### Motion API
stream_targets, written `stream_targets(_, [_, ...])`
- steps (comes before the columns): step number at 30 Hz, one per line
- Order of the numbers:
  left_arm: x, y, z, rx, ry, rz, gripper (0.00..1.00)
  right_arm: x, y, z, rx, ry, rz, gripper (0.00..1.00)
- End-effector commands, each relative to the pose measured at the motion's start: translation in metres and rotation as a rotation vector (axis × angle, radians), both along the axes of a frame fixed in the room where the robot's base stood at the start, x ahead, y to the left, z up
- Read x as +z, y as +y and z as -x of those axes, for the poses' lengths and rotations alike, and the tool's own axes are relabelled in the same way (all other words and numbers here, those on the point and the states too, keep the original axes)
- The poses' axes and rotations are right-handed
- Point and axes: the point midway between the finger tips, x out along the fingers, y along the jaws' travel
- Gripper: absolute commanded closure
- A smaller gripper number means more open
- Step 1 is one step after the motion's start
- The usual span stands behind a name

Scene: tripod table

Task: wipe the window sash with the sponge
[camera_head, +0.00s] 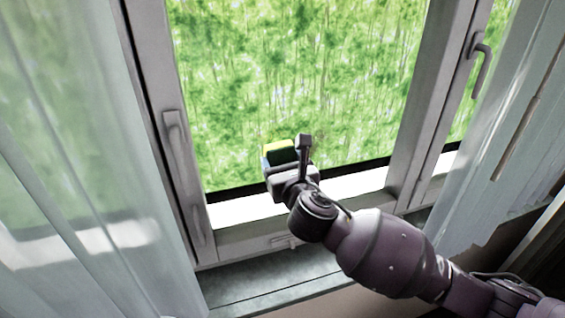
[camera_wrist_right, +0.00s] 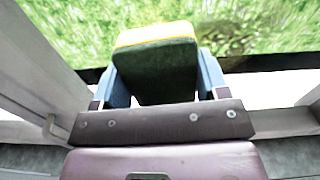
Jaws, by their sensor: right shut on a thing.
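The sponge is yellow and dark green (camera_head: 281,152) and is held in my right gripper (camera_head: 279,158) in front of the lower part of the window pane. In the right wrist view the sponge (camera_wrist_right: 156,65) sits between the two blue fingers of the right gripper (camera_wrist_right: 157,84), which is shut on it. The grey window sash (camera_head: 160,90) frames the pane, with its lower rail (camera_head: 245,238) below the gripper. I cannot tell whether the sponge touches the glass. My left gripper is not in view.
A sheer curtain (camera_head: 80,170) hangs at the left and another curtain (camera_head: 510,130) at the right. Handles stand out from the frame at the left (camera_head: 176,140) and the upper right (camera_head: 483,65). A grey sill (camera_head: 265,283) runs below the window.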

Motion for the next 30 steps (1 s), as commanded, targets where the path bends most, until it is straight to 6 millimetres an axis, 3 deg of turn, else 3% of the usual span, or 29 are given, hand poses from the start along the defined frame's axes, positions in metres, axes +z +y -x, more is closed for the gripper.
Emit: stream_targets(30, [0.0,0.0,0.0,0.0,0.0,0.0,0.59,0.0,0.005,-0.016,0.0,0.0,0.0,0.51])
